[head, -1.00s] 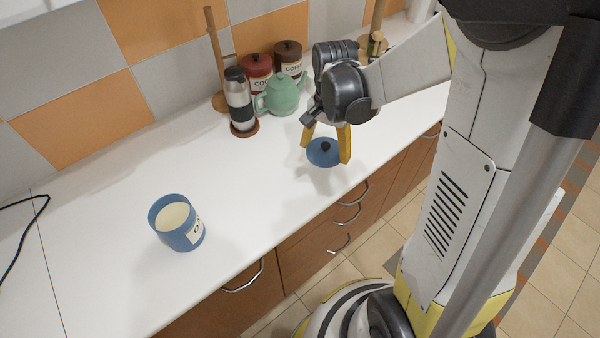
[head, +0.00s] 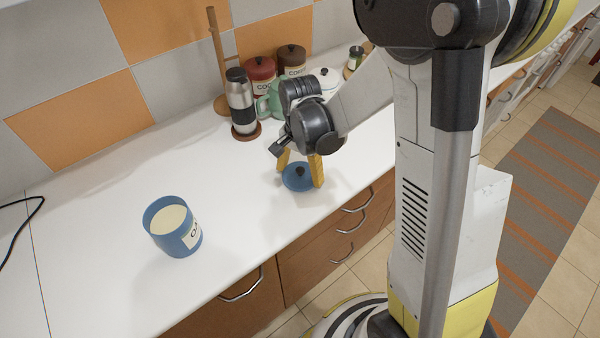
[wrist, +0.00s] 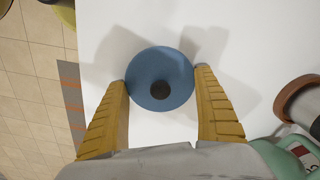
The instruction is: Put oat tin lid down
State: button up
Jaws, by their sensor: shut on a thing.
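The oat tin lid (head: 298,181) is a blue disc with a dark knob. My gripper (head: 301,180) is shut on it by its rim, with one yellow finger on each side. The lid also shows in the wrist view (wrist: 160,80), level between the two fingertips. It is over or on the white counter; I cannot tell whether it touches. The blue oat tin (head: 172,228) stands upright and open to the left, full of pale contents, its label partly seen.
The white counter (head: 95,245) is clear between the tin and my gripper. A steel flask (head: 240,98), a green teapot (head: 268,106), a red canister (head: 260,72) and a brown canister (head: 291,58) stand behind. Drawers with handles are below the front edge.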

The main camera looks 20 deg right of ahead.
aim_at(300, 169)
jog(key=shift+f, duration=0.2)
jog(key=o, duration=0.8)
jog(key=shift+r, duration=0.1)
notch_tip(300, 169, up, 12)
jog(key=p, duration=0.4)
jog(key=shift+s+r+n+t, duration=1.2)
jog(key=shift+s+r+n, duration=0.5)
jog(key=shift+s, duration=0.4)
jog(key=shift+s+r+n+t, duration=1.2)
jog(key=shift+s+r+n, duration=0.35)
jog(key=shift+s+r, duration=0.45)
jog(key=shift+s+r+n+t, duration=1.2)
jog(key=shift+s+r+n, duration=0.45)
jog(key=shift+s, duration=0.55)
jog(key=shift+f, duration=0.1)
